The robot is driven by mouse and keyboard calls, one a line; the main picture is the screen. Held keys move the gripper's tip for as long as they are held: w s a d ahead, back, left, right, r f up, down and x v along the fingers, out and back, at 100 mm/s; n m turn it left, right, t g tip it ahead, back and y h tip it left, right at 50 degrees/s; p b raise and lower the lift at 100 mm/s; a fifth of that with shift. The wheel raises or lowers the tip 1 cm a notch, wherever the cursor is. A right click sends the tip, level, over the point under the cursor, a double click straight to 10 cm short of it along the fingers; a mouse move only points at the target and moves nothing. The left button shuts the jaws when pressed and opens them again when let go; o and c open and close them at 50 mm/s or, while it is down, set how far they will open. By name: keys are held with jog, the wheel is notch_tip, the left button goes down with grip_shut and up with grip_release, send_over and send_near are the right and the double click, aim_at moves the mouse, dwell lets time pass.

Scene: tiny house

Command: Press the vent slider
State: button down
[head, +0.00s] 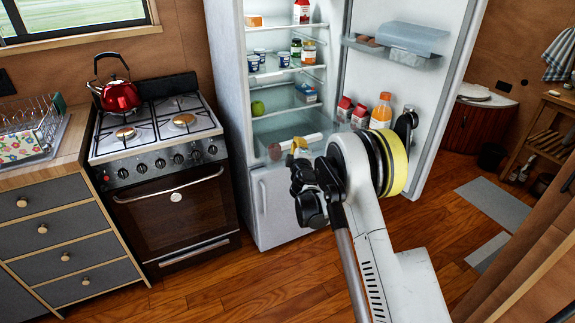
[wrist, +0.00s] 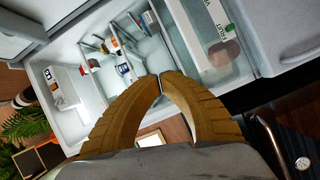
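The open fridge (head: 232,110) stands in the middle of the head view. In the wrist view a clear crisper drawer (wrist: 243,68) has a white strip (wrist: 204,14) with partly visible lettering that includes "FRUIT", and a small green mark. The vent slider appears to be on this strip, but I cannot tell its exact shape or position. My gripper (head: 298,146) is in front of the fridge's lower interior. In the wrist view its tan fingertips (wrist: 161,76) come together with almost no gap and nothing between them. They appear apart from the strip, which lies up and right of them.
The fridge door (head: 405,85) is swung open on the right, with bottles and cartons on its lower shelf. Shelves hold jars and a green apple (head: 257,108). A stove (head: 160,130) with a red kettle (head: 120,95) stands left. The wooden floor (head: 275,270) ahead is clear.

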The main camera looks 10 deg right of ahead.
jog(key=a+f+n+y+b, duration=0.1)
jog(key=a+f+n+y, duration=0.2)
jog(key=f, duration=1.3)
jog(key=shift+a+f+n+t, duration=0.2)
jog(key=shift+a+n+t, duration=0.2)
jog(key=shift+a+n, duration=0.55)
jog(key=shift+w+d, duration=0.1)
